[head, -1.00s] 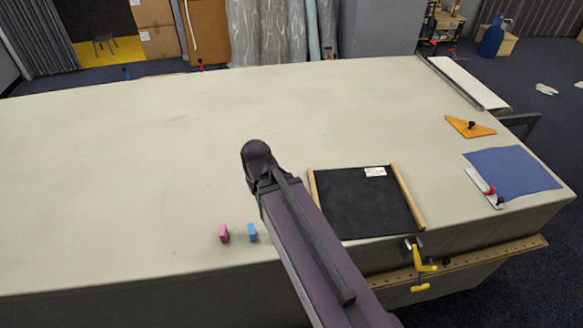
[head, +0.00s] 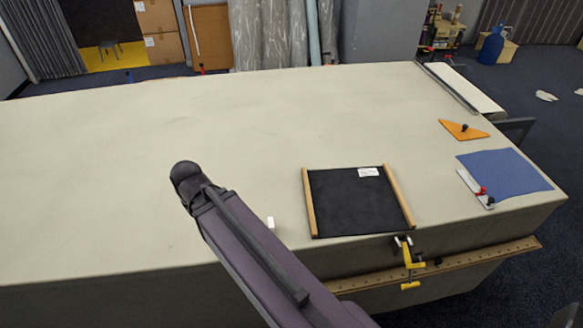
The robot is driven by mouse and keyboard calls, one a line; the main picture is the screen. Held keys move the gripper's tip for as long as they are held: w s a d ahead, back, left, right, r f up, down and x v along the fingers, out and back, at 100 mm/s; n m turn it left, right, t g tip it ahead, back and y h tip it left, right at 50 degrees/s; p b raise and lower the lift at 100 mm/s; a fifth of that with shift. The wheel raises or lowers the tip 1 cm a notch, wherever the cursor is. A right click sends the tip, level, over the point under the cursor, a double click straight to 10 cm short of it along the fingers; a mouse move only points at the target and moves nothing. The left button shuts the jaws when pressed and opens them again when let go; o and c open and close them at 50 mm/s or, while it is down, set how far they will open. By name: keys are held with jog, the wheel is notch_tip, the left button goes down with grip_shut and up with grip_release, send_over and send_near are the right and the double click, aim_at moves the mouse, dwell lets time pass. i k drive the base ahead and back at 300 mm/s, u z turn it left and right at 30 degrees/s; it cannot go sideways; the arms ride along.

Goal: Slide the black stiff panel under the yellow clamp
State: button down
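The black stiff panel (head: 355,203) lies flat on the table, between two wooden strips, with a white label near its far right corner. The yellow clamp (head: 412,265) sits at the table's front edge, just in front of the panel's near right corner. Its upper part reaches the table edge, and I cannot tell how wide its jaw gap is. My purple arm (head: 250,245) crosses the lower middle of the view, left of the panel. My gripper cannot be made out; only arm links show.
A small white block (head: 270,222) stands beside my arm. A wooden rail (head: 470,256) runs along the table front. At right lie a blue sheet (head: 508,172), a red-and-white tool (head: 476,188) and an orange triangle (head: 463,130). The cloth table's (head: 130,150) left and far areas are clear.

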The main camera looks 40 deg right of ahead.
aim_at(356, 202)
jog(key=u, duration=0.15)
jog(key=k, duration=1.6)
jog(key=z, duration=1.05)
jog(key=i, duration=0.95)
